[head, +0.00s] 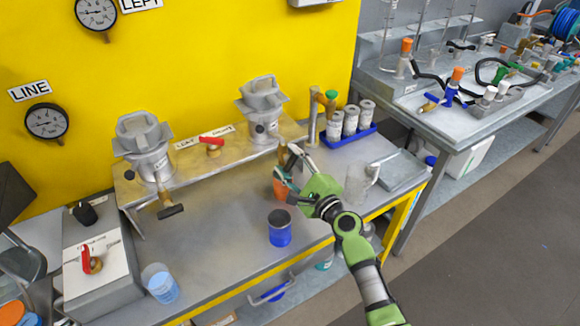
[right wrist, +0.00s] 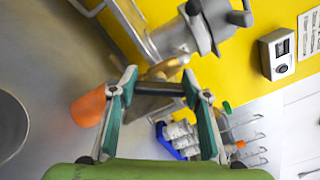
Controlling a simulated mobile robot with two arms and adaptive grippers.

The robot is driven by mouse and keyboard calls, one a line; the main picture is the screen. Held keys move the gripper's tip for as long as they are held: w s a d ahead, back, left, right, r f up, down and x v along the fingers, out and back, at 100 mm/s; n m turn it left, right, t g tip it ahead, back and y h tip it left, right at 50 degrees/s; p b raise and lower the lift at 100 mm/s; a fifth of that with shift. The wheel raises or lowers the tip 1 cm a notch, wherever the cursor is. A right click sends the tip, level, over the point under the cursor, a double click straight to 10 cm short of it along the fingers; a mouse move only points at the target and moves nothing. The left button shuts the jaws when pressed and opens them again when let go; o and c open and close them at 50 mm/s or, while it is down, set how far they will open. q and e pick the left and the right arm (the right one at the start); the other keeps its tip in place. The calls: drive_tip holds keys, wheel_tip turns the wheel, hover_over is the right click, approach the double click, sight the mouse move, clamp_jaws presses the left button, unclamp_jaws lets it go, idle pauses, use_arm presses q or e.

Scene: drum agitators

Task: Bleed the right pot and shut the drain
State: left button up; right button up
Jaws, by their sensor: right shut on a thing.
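The right pot (head: 262,104), a grey metal vessel with a clamped lid, stands on the raised shelf by the yellow wall. It also shows in the right wrist view (right wrist: 178,40), with a brass fitting (right wrist: 165,68) below it. My right gripper (head: 288,172) is in front of and below this pot. In the right wrist view its fingers (right wrist: 155,88) are closed on the ends of a dark drain handle (right wrist: 153,89). An orange cup (right wrist: 88,108) is beside one finger; in the head view the gripper partly covers it (head: 281,190). My left gripper is out of view.
The left pot (head: 147,140) has a drain with a dark T-handle (head: 171,211). A red-handled valve (head: 212,143) is between the pots. A blue jar (head: 280,228), glass mug (head: 357,185), blue bottle rack (head: 350,136) and beaker (head: 160,284) stand on the bench. The middle left bench is clear.

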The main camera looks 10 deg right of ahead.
drive_tip(key=n+b, duration=0.1)
drive_tip(key=n, duration=0.2)
drive_tip(key=shift+f+n, duration=0.15)
drive_tip(key=shift+n, duration=0.15)
drive_tip(key=shift+n+b, duration=0.55)
drive_tip(key=shift+n, duration=1.15)
drive_tip(key=o, duration=1.1)
drive_tip(key=shift+s, duration=0.15)
drive_tip(key=v, duration=1.1)
drive_tip(key=shift+s+d, duration=0.1)
drive_tip(key=shift+s, duration=0.3)
